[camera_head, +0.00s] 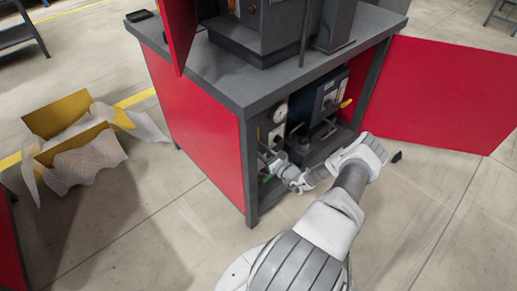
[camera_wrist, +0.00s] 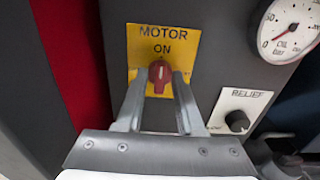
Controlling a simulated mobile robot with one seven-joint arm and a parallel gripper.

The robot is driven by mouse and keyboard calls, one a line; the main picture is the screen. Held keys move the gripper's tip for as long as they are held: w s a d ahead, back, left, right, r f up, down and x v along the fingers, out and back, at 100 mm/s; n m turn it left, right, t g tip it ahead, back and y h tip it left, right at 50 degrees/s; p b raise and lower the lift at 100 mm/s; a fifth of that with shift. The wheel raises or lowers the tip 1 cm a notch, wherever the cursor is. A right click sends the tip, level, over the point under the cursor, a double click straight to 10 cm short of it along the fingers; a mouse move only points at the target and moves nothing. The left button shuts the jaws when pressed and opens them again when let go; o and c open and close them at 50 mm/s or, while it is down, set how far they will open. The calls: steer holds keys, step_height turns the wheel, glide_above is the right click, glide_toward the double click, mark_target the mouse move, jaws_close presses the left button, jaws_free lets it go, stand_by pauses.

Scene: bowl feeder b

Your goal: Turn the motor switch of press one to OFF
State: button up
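The motor switch is a red rotary knob (camera_wrist: 160,74) on a yellow plate (camera_wrist: 150,38) marked MOTOR and ON, on a dark grey panel. The knob's light mark appears to point up toward ON. Any lettering to the knob's right is mostly hidden by a finger. My gripper (camera_wrist: 159,82) is open, with a fingertip on each side of the knob and visible gaps between; contact cannot be told. In the head view my gripper (camera_head: 266,163) reaches into the open cabinet of the press, and the knob is too small to make out.
Right of the switch are an oil gauge (camera_wrist: 291,28) and a black RELIEF knob (camera_wrist: 237,121). The red open door (camera_head: 455,90) stands right of my arm. The cabinet's corner post (camera_head: 249,170) is close left of my gripper. A box with wrapping (camera_head: 85,145) lies on the floor at left.

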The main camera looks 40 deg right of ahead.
jaws_close()
steer(key=shift+n, duration=0.3)
steer(key=shift+a+f+n+p, duration=0.1)
steer(key=shift+n+p, duration=1.65)
steer(key=shift+n, duration=2.55)
steer(key=shift+a+f+n+p, duration=0.1)
steer(key=shift+n+p, duration=1.6)
steer(key=shift+n, duration=2.6)
steer(key=shift+o, duration=1.3)
jaws_free()
